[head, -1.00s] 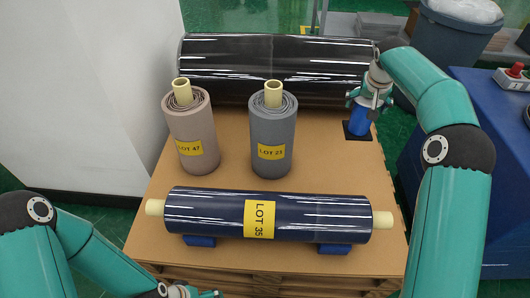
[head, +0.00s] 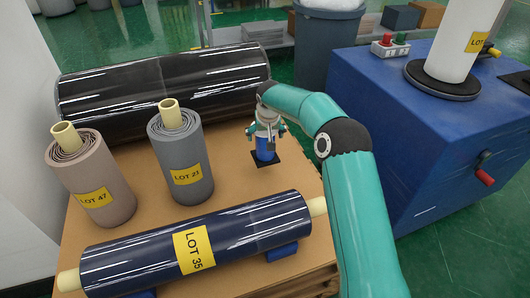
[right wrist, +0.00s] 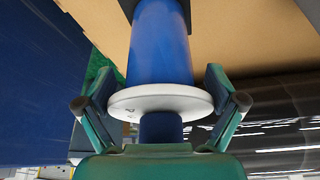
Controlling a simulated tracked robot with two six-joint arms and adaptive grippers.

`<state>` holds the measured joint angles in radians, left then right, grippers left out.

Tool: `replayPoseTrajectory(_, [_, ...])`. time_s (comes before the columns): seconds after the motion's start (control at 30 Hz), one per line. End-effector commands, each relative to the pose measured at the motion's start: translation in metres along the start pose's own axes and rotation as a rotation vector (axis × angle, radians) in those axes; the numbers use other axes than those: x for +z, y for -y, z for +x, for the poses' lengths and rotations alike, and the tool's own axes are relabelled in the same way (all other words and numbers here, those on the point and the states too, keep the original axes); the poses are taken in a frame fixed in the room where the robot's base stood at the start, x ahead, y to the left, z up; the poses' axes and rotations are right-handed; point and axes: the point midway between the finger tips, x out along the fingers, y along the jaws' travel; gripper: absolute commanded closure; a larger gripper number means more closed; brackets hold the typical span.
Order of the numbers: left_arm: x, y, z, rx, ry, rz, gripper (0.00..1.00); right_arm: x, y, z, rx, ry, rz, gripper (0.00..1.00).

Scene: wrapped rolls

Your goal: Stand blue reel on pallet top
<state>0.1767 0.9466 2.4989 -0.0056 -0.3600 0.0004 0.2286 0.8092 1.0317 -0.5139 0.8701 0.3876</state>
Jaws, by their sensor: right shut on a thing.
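The blue reel (head: 265,149) is upright at the right side of the pallet top (head: 233,192), over a black square (head: 268,162). My right gripper (head: 265,131) comes down on it from above and is shut on its upper end. In the right wrist view the reel's blue body (right wrist: 160,50) runs away from the gripper, with a white disc (right wrist: 160,101) between the two fingers. The reel's foot appears to be on the black square; any small gap there cannot be told. My left gripper is out of view.
A grey roll (head: 181,160) and a beige roll (head: 92,185) stand left of the reel. A black roll (head: 165,95) lies behind, a dark blue roll (head: 240,232) in front. A blue cabinet (head: 420,140) with a white roll (head: 448,45) is at right.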

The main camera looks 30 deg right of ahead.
Motion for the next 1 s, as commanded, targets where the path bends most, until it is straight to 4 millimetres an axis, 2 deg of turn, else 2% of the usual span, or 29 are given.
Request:
replayPoseTrajectory(0.17, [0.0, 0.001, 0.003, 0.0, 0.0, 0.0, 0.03, 0.002, 0.0, 0.008, 0.0, -0.004, 0.0, 0.68])
replayPoseTrajectory(0.5, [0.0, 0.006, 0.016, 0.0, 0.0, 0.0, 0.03, 0.021, 0.0, 0.053, 0.0, -0.003, 0.0, 0.68])
replayPoseTrajectory(0.83, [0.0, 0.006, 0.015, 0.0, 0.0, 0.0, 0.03, 0.022, 0.0, 0.056, 0.0, -0.004, 0.0, 0.68])
replayPoseTrajectory(0.87, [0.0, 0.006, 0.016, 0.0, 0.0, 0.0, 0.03, 0.024, 0.0, 0.057, 0.0, 0.0, -0.001, 0.05])
replayPoseTrajectory(0.9, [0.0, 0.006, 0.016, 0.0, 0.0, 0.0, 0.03, 0.024, 0.0, 0.057, 0.0, 0.0, -0.001, 0.0])
replayPoseTrajectory(1.0, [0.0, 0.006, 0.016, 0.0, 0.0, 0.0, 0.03, 0.023, 0.0, 0.057, 0.0, -0.001, -0.001, 0.0])
